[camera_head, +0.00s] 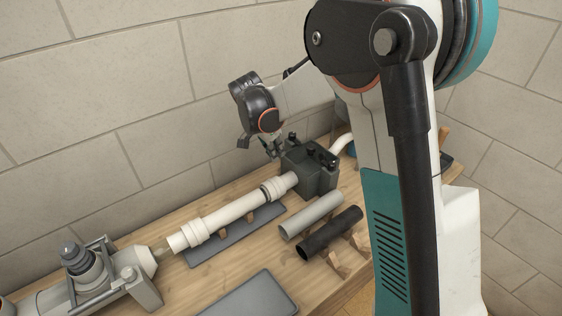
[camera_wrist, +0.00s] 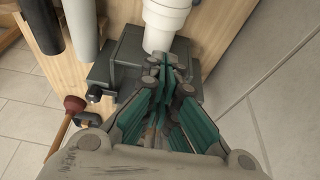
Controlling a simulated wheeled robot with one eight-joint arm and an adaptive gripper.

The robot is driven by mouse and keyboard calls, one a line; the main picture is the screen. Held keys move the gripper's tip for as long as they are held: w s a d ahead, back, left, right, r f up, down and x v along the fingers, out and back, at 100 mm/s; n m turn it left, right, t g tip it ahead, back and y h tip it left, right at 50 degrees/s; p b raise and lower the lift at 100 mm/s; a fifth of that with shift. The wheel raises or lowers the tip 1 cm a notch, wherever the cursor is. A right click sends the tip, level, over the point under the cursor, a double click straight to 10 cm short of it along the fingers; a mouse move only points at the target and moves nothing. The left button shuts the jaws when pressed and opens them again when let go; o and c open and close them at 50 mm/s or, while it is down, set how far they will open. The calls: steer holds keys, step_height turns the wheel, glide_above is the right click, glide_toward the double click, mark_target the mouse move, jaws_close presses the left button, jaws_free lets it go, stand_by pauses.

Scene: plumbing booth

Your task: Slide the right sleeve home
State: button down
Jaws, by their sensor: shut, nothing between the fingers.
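A white pipe (camera_head: 233,211) lies along the bench. The right sleeve (camera_head: 273,190), a wider white collar, sits around the pipe close to a dark grey clamp block (camera_head: 318,172). Another white sleeve (camera_head: 193,236) is near the pipe's left end. My gripper (camera_head: 270,147) is above and behind the right end of the pipe, near the clamp block. In the wrist view its green-sided fingers (camera_wrist: 167,68) are together and hold nothing, over the clamp block (camera_wrist: 126,70). The white sleeve (camera_wrist: 166,14) shows beyond the fingertips; my fingers partly cover the block.
A grey tube (camera_head: 310,215) and a black tube (camera_head: 330,232) lie in front of the clamp block. A grey clamp fixture (camera_head: 95,275) stands at the left. A plunger (camera_wrist: 74,105) shows in the wrist view. The block wall (camera_head: 120,150) rises close behind the bench.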

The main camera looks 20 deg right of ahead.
mark_target(274, 180)
steer(key=b+x, duration=0.3)
steer(key=x, duration=0.6)
steer(key=shift+d+f, duration=0.1)
steer(key=shift+f, duration=0.1)
steer(key=a, duration=0.1)
steer(key=s+a, duration=0.1)
steer(key=a, duration=0.1)
steer(key=s+a, duration=0.1)
steer(key=a, duration=0.1)
steer(key=shift+r, duration=0.15)
